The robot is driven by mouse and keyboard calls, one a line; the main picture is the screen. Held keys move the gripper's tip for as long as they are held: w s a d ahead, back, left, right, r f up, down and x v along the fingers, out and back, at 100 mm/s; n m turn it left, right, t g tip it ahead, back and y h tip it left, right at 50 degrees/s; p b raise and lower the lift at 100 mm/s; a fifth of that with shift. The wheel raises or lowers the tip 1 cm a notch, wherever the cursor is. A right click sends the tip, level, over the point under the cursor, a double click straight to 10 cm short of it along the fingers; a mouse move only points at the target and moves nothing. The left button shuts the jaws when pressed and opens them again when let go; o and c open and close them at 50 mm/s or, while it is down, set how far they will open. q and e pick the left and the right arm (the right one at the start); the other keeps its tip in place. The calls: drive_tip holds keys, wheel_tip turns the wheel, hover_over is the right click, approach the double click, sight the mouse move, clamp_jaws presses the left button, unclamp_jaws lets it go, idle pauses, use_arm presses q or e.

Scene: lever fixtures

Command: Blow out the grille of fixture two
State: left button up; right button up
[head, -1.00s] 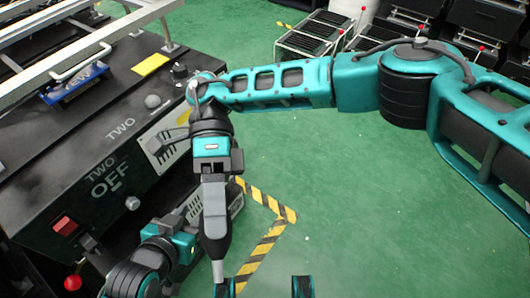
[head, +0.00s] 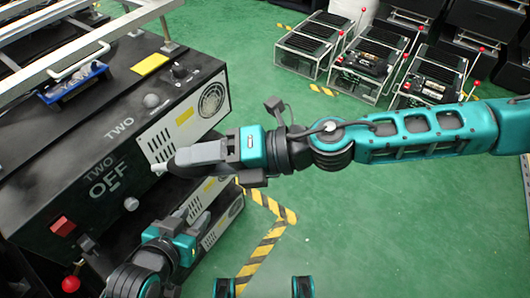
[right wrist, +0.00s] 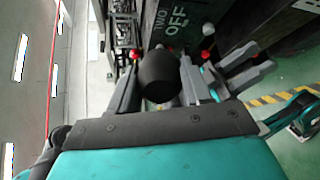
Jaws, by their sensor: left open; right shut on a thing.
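Fixture two (head: 75,150) is a black box at the left marked TWO and OFF. Its white side panel (head: 185,128) carries a round grille (head: 212,100) and slots (head: 160,140). My right gripper (head: 228,152) is shut on a dark grey blower tool (head: 195,157), which lies nearly level with its pale nozzle pointing left, near the slots. I cannot tell if the nozzle touches the panel. In the right wrist view the tool's round dark end (right wrist: 158,75) sits between the fingers. My left gripper (head: 196,218) is open and low beside the fixture; it also shows in the right wrist view (right wrist: 245,72).
A red switch (head: 62,225) and a red lever ball (head: 71,284) are on the fixture's near side. Smaller lever units (head: 370,60) stand at the back. Green floor (head: 340,230) is clear at right.

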drive_tip(key=w+d+f+m+t+h, duration=0.4)
drive_tip(key=w+d+f+m+t, duration=0.4)
drive_tip(key=t, duration=0.4)
drive_tip(key=shift+w+d+f+h+b, duration=0.3)
drive_tip(key=shift+d+f+h, duration=0.1)
drive_tip(key=shift+d+f, duration=0.45)
drive_tip(key=shift+b+x, duration=0.35)
drive_tip(key=shift+x, duration=1.85)
drive_tip(key=shift+s, duration=0.1)
drive_tip(key=shift+o, duration=0.5)
drive_tip(key=shift+f, duration=0.1)
drive_tip(key=shift+o, duration=0.2)
drive_tip(key=c, duration=0.5)
drive_tip(key=shift+c, duration=0.2)
